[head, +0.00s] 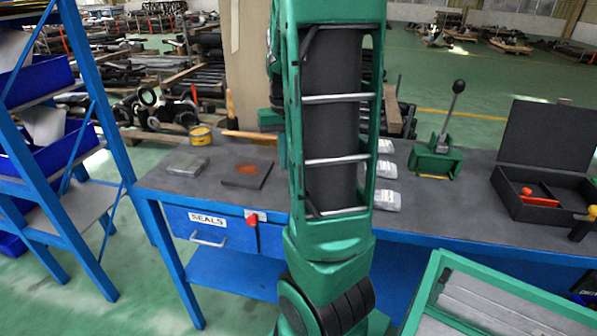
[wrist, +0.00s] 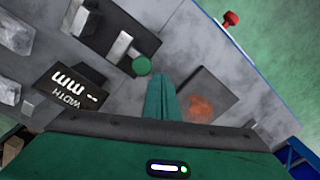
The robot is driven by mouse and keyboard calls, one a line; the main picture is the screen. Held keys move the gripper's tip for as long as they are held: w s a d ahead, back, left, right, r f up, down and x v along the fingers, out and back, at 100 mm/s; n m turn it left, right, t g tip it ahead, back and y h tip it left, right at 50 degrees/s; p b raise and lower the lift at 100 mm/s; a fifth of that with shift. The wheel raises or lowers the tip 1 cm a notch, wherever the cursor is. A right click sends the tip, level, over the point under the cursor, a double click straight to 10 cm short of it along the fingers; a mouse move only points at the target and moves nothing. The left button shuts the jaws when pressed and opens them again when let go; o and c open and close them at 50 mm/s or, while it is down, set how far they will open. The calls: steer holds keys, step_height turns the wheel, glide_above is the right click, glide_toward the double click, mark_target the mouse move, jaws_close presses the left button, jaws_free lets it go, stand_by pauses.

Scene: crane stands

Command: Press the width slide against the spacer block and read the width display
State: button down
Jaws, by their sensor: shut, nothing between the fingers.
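In the wrist view, a dark gauge base (wrist: 104,28) carries pale metal pieces. One bar (wrist: 117,47) lies near a round green knob (wrist: 142,66); they look like the width slide. A paler piece (wrist: 82,20) sits further up-left, perhaps the spacer block; I cannot tell for sure, nor whether the two touch. The black width display (wrist: 72,87) reads "mm" and "WIDTH" upside down, with what look like short dashes and no legible number. My gripper (wrist: 160,82) is shut and empty, its green fingertips just right of and below the knob. In the head view my arm hides the gauge.
A dark plate with an orange patch (head: 245,174) lies on the bench (head: 440,205), near a grey metal block (head: 188,164). Pale blocks (head: 386,200) sit right of my arm. A green lever device (head: 437,160) and an open black case (head: 545,190) stand further right.

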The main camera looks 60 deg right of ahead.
steer(key=shift+f, duration=0.95)
steer(key=shift+s+d, duration=0.35)
steer(key=shift+s, duration=0.45)
steer(key=shift+s+d, duration=0.3)
steer(key=shift+s, duration=0.55)
steer(key=shift+s+d, duration=0.35)
steer(key=shift+s, duration=0.45)
stand_by(0.4)
steer(key=shift+w+a+r, duration=0.1)
steer(key=shift+w+r, duration=0.1)
steer(key=shift+r, duration=0.8)
steer(key=shift+w+a+r, duration=0.1)
steer(key=shift+w+r, duration=0.15)
steer(key=shift+r, duration=0.75)
steer(key=shift+w+a+r, duration=0.1)
steer(key=shift+w+r, duration=0.1)
steer(key=shift+r, duration=0.8)
